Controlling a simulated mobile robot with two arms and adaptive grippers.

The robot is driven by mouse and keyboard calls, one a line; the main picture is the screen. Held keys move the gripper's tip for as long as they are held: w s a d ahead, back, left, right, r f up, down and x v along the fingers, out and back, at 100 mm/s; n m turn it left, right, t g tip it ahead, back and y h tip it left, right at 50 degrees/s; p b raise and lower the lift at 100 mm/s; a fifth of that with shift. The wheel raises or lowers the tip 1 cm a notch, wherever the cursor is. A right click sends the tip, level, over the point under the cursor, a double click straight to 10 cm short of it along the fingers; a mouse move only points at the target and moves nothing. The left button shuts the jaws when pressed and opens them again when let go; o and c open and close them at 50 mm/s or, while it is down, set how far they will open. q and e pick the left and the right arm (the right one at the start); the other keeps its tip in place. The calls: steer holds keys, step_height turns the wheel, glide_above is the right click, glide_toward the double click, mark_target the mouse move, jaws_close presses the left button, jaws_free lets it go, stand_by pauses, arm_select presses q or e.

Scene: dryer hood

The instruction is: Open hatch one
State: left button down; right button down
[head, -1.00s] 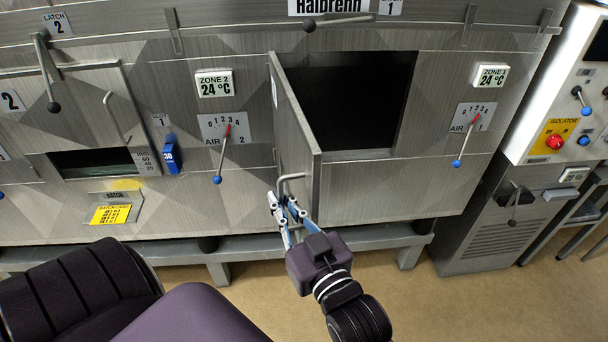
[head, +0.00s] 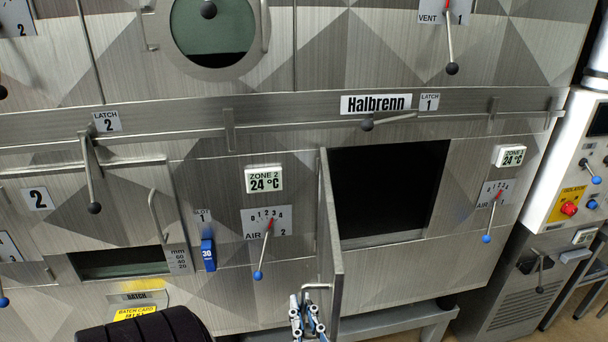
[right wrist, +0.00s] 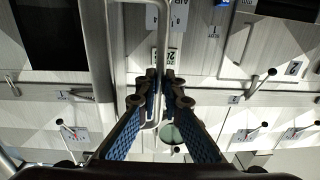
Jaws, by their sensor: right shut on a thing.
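Hatch one's door (head: 330,245) stands swung out on its left edge, seen nearly edge-on in the head view. The dark opening (head: 390,188) shows to its right. My right gripper (head: 308,314) is at the bottom of the head view, at the bent bar handle (head: 316,287) on the door's left face. In the right wrist view the fingers (right wrist: 160,88) close around the handle bar (right wrist: 164,45). The latch 1 lever (head: 390,121) lies nearly level above the opening. My left gripper is not in view.
The zone 2 air lever (head: 264,250) and blue slot 1 tag (head: 208,254) are left of the door. The zone 1 air lever (head: 491,218) is right of the opening. A control cabinet (head: 560,200) stands at far right.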

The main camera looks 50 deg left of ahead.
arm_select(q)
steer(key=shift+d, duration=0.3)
arm_select(e)
steer(key=shift+w+d+r, duration=0.1)
steer(key=shift+w+r, duration=0.1)
steer(key=c, duration=2.2)
jaws_free()
steer(key=shift+o, duration=0.6)
steer(key=shift+a+f, duration=0.15)
steer(key=shift+a, duration=0.05)
steer(key=shift+d, duration=0.1)
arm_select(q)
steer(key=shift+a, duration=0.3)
arm_select(e)
steer(key=v, duration=1.2)
steer(key=shift+f, duration=0.1)
